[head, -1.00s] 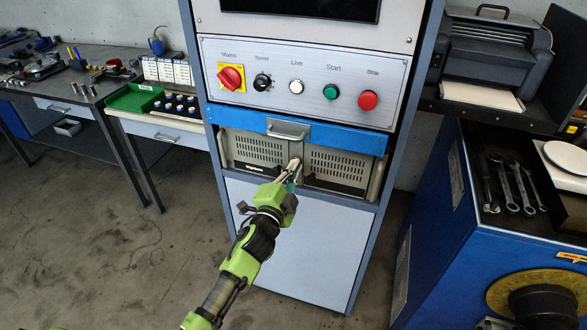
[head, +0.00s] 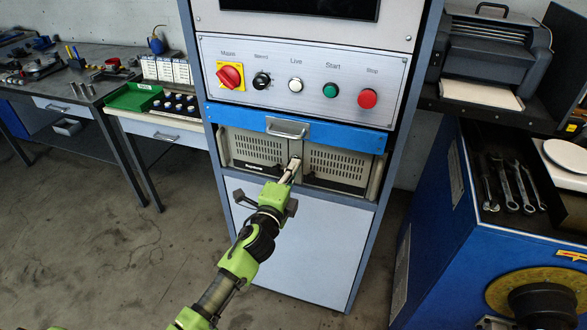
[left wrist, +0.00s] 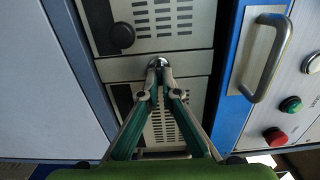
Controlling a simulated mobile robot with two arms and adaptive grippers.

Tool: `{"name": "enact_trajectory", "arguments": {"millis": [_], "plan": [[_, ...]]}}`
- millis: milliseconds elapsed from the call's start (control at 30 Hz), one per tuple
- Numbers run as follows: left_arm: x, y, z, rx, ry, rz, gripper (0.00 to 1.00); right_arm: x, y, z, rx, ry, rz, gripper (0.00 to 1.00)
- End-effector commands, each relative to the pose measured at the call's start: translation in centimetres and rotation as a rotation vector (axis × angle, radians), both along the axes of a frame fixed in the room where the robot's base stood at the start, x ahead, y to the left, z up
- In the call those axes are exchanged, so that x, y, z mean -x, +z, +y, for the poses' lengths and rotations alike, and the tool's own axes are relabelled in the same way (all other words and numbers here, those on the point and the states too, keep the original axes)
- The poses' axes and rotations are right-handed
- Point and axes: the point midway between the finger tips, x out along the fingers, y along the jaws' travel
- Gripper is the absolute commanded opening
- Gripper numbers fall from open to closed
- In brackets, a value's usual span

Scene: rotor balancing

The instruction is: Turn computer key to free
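The computer (head: 340,165) is a beige, slotted front unit in the cabinet, below the blue strip. Its key sits at a round silver lock (left wrist: 158,62) in the middle strip between the two vented panels. My left gripper (head: 294,165) reaches up to this strip from below. In the left wrist view its two fingers (left wrist: 160,80) converge at the lock, with their tips close together around the key. The key is mostly hidden by the fingertips, so its angle cannot be read. My right gripper is in neither view.
A metal handle (head: 287,128) sticks out from the blue strip just above the computer. Above it are the red mains switch (head: 230,76) and several buttons. A blue cabinet with wrenches (head: 510,185) stands at the right. The floor at left is clear.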

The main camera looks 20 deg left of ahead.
Motion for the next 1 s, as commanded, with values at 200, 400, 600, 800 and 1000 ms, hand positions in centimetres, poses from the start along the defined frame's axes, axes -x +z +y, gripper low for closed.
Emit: {"name": "enact_trajectory", "arguments": {"millis": [200, 400, 600, 800, 1000], "plan": [[0.0, -0.1, 0.0, -0.003, 0.0, 0.002, 0.0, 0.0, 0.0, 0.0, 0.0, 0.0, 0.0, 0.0], [0.0, -0.1, 0.0, -0.002, 0.0, 0.002, 0.21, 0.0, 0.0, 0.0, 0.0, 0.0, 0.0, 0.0], [0.0, -0.1, 0.0, -0.001, 0.0, 0.001, 0.21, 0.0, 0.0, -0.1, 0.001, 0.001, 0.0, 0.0], [1.0, -0.1, 0.1, -0.001, 0.0, 0.002, 0.21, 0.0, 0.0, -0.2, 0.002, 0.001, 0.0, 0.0], [4.6, -0.2, 0.1, 0.0, -0.001, 0.003, 0.21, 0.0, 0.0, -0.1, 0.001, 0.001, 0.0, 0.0]]}}
